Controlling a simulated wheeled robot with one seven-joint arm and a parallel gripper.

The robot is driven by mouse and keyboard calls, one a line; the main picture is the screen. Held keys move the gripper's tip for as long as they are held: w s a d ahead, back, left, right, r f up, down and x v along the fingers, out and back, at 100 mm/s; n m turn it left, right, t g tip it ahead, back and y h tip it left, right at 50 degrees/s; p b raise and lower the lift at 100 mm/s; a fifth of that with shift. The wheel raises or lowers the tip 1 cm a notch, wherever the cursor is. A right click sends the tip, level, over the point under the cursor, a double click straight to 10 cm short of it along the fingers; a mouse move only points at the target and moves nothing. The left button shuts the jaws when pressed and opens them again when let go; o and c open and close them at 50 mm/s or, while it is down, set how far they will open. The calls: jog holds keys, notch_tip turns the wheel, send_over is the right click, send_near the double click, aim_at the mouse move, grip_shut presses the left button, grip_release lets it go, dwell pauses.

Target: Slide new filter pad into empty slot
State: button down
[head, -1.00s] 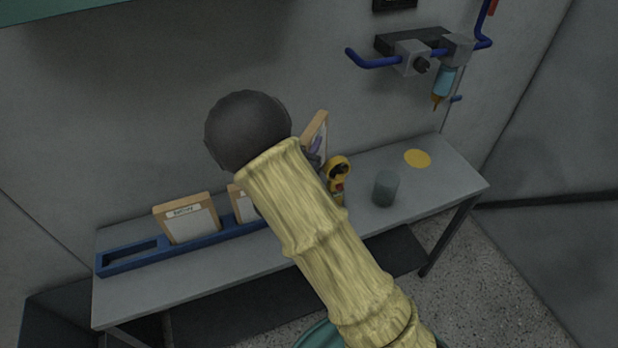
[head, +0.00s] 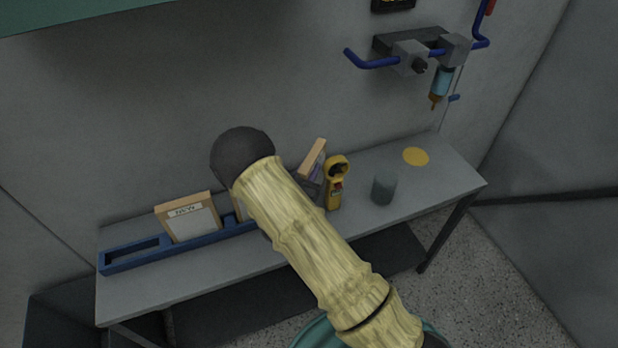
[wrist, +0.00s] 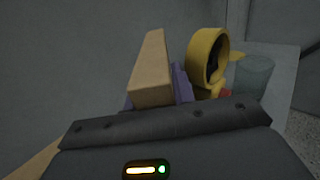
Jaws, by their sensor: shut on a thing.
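A wood-framed filter pad (head: 312,158) shows past my arm in the head view, tilted above the table. My gripper (head: 312,184) is shut on it; the arm hides most of the gripper. In the wrist view the pad's wooden edge (wrist: 152,72) stands up beyond the dark gripper body, with a purple part beside it. A blue slotted rack (head: 150,254) lies along the table's left side. Its leftmost slot (head: 132,249) is empty. A framed pad with a label (head: 188,219) stands in the rack right of that slot. Another framed pad is mostly hidden behind my arm.
A yellow handheld meter (head: 335,183) stands right of the held pad, close to it; it also shows in the wrist view (wrist: 207,60). A grey cup (head: 384,189) and a yellow disc (head: 416,156) are on the table's right side. Blue pipes (head: 372,60) are on the wall.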

jog(key=shift+f+p, duration=0.3)
jog(key=shift+f, duration=1.65)
jog(key=c, duration=1.5)
grip_release()
jog(key=shift+o, duration=0.2)
jog(key=b+v, duration=0.4)
jog(key=v, duration=0.8)
